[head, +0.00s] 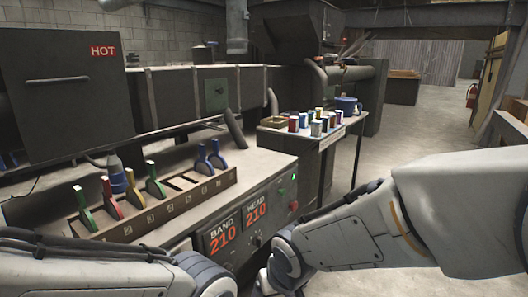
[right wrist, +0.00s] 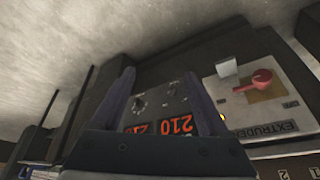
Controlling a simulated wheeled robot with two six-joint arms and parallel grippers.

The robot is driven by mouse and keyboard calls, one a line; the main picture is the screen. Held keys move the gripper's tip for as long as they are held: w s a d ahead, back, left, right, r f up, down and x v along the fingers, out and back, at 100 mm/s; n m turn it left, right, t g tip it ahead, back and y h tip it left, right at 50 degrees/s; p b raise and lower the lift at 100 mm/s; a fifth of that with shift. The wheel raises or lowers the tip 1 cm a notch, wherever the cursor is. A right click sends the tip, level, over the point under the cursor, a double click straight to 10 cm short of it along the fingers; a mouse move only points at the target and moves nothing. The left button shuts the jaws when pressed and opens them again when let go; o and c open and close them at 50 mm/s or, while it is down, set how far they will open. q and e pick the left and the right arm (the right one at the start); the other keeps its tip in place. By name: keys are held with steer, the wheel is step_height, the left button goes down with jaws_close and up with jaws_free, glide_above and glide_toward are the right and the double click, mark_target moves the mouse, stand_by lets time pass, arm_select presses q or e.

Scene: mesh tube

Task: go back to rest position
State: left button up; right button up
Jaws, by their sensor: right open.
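My right gripper shows in the right wrist view (right wrist: 162,105), open, with its two dark fingers spread and nothing between them. Behind the fingers is the control panel with red 210 readouts (right wrist: 180,124), seen upside down. In the head view my two arms come in low from the left and right, and their grippers are out of the picture at the bottom. The control panel (head: 240,228) with BAND and HEAD readouts of 210 stands just beyond the arms.
A lever rack (head: 150,216) holds green, red and blue levers. A side table (head: 327,139) carries several coloured spools (head: 316,128) and a blue pot (head: 347,104). Open floor (head: 405,125) lies at the right.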

steer(key=s+d+n+g, duration=0.3)
steer(key=s+n+g, duration=0.1)
steer(key=s, duration=1.3)
step_height(320, 180, up, 25)
steer(key=p, duration=2.4)
steer(key=shift+h, duration=0.3)
steer(key=shift+s+f, duration=0.1)
